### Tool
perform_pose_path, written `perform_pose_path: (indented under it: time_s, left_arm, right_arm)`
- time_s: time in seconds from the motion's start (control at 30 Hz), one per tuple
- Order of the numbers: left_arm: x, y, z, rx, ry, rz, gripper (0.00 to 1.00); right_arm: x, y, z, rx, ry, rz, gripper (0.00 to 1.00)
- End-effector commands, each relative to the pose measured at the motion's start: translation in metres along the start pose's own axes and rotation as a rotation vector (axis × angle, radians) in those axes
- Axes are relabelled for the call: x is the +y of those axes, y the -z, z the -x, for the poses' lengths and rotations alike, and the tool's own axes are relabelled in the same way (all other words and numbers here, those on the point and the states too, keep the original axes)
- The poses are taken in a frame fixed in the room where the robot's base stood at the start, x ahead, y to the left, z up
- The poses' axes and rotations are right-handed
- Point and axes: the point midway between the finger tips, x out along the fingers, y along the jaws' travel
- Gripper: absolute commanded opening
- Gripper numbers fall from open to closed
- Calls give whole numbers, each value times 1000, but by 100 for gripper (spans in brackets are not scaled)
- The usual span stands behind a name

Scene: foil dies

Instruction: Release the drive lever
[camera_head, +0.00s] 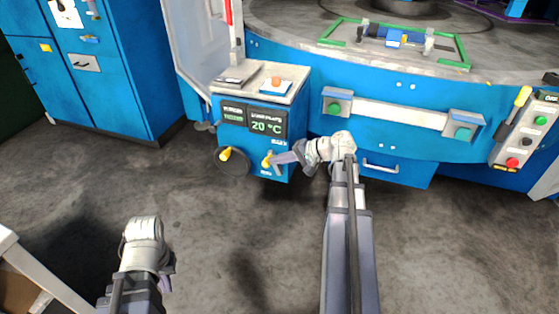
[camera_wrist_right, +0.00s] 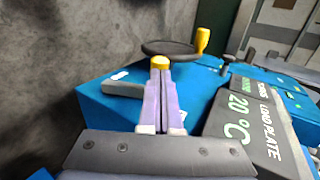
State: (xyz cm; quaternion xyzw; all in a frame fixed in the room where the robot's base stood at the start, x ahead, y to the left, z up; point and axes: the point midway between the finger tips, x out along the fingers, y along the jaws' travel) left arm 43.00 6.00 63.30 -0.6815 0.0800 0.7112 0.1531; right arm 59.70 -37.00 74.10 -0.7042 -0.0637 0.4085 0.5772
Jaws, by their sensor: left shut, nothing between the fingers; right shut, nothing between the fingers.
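A small lever with a yellow knob (camera_head: 266,161) is on the front of the blue control box (camera_head: 229,137), below its display. The yellow knob (camera_wrist_right: 159,62) also shows in the right wrist view, straight beyond my fingertips. My right gripper (camera_head: 274,159) is shut and empty, its tips at or very near the knob; I cannot tell whether they touch. In the right wrist view its purple fingers (camera_wrist_right: 160,90) are together and hide the part behind them. My left gripper (camera_head: 166,284) is low at the left, shut, mostly hidden by its wrist, far from the lever.
A black handwheel (camera_head: 232,162) with a yellow handle is just left of the lever. The display (camera_head: 266,125) reads 20 °C. A blue round machine (camera_head: 400,145) stands to the right, with a button console (camera_head: 527,130). A blue cabinet (camera_head: 85,80) is at left. The floor between is clear.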

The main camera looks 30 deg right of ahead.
Motion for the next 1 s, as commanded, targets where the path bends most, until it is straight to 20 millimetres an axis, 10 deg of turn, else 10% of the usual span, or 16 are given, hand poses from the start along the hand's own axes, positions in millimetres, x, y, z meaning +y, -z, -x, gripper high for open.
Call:
perform_pose_path:
  time_s: [1.0]
  left_arm:
    - [-2,-2,26,0,0,0,0]
  right_arm:
    - [-21,-1,-29,-1,-122,1,0]
